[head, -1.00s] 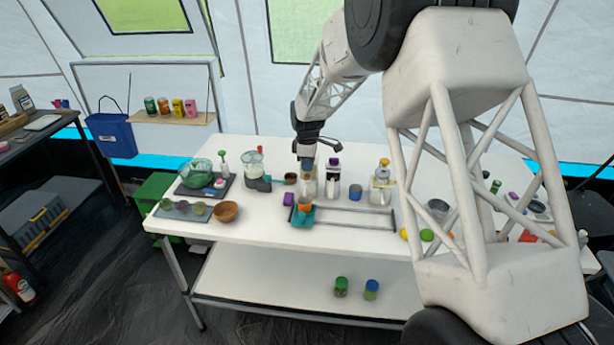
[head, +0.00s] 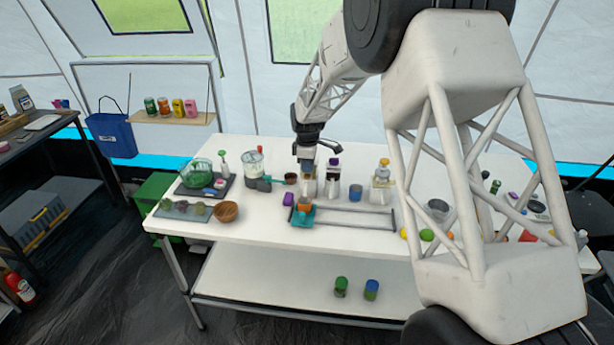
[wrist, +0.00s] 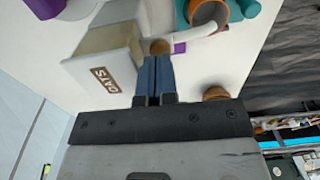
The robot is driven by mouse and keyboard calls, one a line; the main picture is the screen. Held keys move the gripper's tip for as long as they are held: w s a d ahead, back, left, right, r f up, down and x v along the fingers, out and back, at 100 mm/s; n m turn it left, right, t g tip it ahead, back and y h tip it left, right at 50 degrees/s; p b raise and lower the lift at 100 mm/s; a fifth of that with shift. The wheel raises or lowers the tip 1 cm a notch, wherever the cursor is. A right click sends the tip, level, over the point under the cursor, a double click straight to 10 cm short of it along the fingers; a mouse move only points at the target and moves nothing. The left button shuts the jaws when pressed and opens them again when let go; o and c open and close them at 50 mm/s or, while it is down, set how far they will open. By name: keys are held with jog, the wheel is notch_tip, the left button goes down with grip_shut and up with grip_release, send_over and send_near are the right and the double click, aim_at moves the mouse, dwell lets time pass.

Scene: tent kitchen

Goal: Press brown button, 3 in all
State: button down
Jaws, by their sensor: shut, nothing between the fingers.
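The brown button (wrist: 159,47) is a small round knob on a white dispenser with a clear hopper and a brown label (wrist: 108,80), in the wrist view. My gripper (wrist: 155,60) has its blue fingers shut and empty, with the tips right at the button. I cannot tell whether they press it. In the head view my gripper (head: 306,168) points down over the dispenser (head: 307,189) and hides its top. An orange cup (head: 304,204) stands in a teal holder (head: 301,219) in front of the dispenser. The cup also shows in the wrist view (wrist: 208,12).
Two similar dispensers, one purple-topped (head: 333,184) and one orange-topped (head: 381,187), stand to the right. A blue cup (head: 355,193) sits between them. A small brown pot (head: 291,178) is just left. Rails (head: 355,211) run rightward from the holder along the white table.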

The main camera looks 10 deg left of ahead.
jog(key=shift+f, duration=1)
dwell(1.2)
jog(key=shift+r, duration=0.75)
jog(key=shift+f, duration=0.9)
dwell(0.6)
jog(key=shift+r, duration=0.85)
jog(key=shift+f, duration=0.75)
dwell(1.4)
jog(key=shift+r, duration=0.8)
